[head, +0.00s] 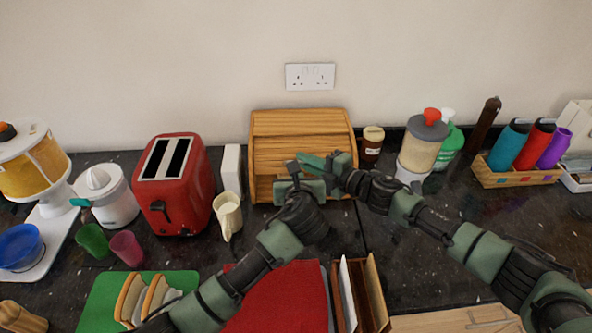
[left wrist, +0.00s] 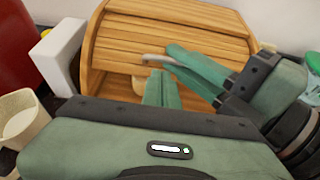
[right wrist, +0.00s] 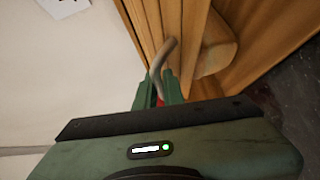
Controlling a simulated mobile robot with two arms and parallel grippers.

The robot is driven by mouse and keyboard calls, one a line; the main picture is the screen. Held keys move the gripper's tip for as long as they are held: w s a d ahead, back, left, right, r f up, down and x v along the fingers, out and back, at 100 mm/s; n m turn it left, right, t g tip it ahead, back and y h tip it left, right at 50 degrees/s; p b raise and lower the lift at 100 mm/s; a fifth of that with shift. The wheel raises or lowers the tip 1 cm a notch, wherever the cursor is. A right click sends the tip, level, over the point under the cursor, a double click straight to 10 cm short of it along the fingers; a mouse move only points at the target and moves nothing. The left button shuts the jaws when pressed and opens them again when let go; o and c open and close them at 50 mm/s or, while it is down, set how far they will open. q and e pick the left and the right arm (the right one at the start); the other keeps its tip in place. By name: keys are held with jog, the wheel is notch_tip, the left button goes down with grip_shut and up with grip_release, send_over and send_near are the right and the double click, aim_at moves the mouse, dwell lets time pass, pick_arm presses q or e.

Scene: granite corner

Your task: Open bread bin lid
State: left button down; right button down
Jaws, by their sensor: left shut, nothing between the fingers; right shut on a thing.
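The wooden bread bin (head: 300,125) stands against the wall, its slatted lid (left wrist: 165,40) over the upper part. Below the lid's edge a gap shows, with a rounded tan thing (right wrist: 217,55) in it; I cannot tell what it is. A bent grey handle (right wrist: 162,62) sticks out from the lid. My right gripper (head: 305,158) is shut on this handle, fingers pointing left. My left gripper (head: 291,168) is shut and empty, just in front of the bin and close beside the right fingers. It also shows in the left wrist view (left wrist: 160,88).
A white upright block (head: 231,168), a cream mug (head: 228,212) and a red toaster (head: 173,185) stand left of the bin. A brown jar (head: 372,142) and a grey-topped canister (head: 422,145) stand right.

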pick_arm(q)
jog(key=shift+w+r, duration=0.2)
jog(key=shift+w, duration=0.4)
